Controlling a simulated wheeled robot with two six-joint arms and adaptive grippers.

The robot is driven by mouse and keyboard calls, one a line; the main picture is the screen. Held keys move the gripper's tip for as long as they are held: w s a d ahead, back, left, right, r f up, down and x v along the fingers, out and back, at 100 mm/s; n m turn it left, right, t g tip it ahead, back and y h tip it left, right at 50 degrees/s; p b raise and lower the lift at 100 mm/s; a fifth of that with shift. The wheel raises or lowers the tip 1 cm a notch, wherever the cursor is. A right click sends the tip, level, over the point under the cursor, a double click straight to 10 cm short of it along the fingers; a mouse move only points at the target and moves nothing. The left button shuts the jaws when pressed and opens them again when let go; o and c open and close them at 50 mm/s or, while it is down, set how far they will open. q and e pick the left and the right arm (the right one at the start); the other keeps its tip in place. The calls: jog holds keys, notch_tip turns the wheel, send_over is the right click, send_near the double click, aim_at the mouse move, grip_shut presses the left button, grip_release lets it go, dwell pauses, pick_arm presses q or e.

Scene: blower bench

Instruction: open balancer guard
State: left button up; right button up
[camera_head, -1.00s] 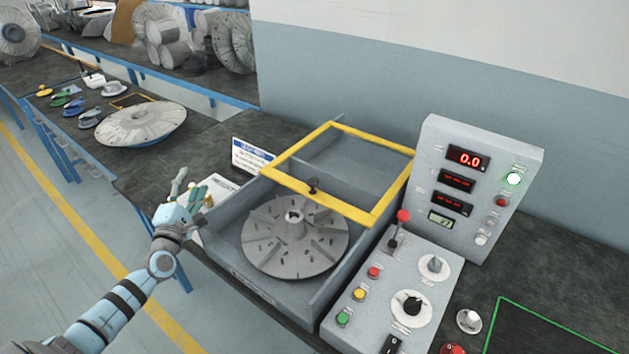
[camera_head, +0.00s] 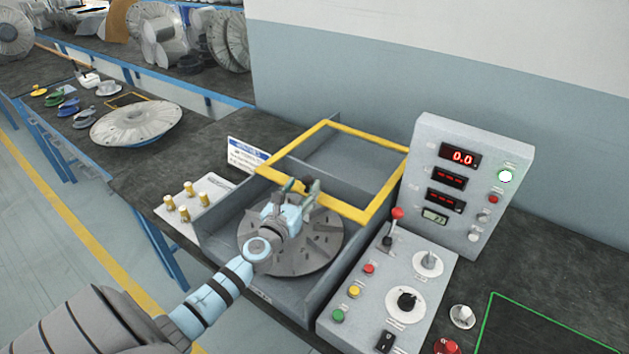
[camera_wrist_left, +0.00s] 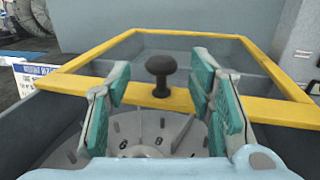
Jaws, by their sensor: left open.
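The balancer guard is a yellow-edged frame (camera_head: 368,214) over the back part of the grey balancer box (camera_head: 225,247). A dark knob (camera_wrist_left: 161,75) stands on the guard's front bar in the left wrist view. My left gripper (camera_head: 297,186) is over the slotted disc (camera_head: 322,257), close in front of that bar. In the left wrist view its teal-padded fingers (camera_wrist_left: 162,100) are apart, with the knob seen between them, a little beyond the tips. I cannot tell the exact gap. The knob is partly hidden by the gripper in the head view. My right gripper is not in view.
A control panel (camera_head: 470,180) with a red-tipped lever (camera_head: 397,213) stands right of the box. Several brass pieces (camera_head: 186,188) stand on a white sheet at its left. A sign (camera_head: 247,157) is by the left wall.

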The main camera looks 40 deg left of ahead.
aim_at(305, 185)
pick_arm(q)
jog(key=x, duration=0.3)
jog(key=shift+w+f, duration=0.15)
jog(key=shift+f, duration=0.05)
jog(key=shift+w, duration=0.35)
jog(key=shift+s+r, duration=0.15)
jog(key=shift+c, duration=1.1)
grip_shut()
jog(key=shift+a+b, duration=0.1)
jog(key=shift+b, duration=0.2)
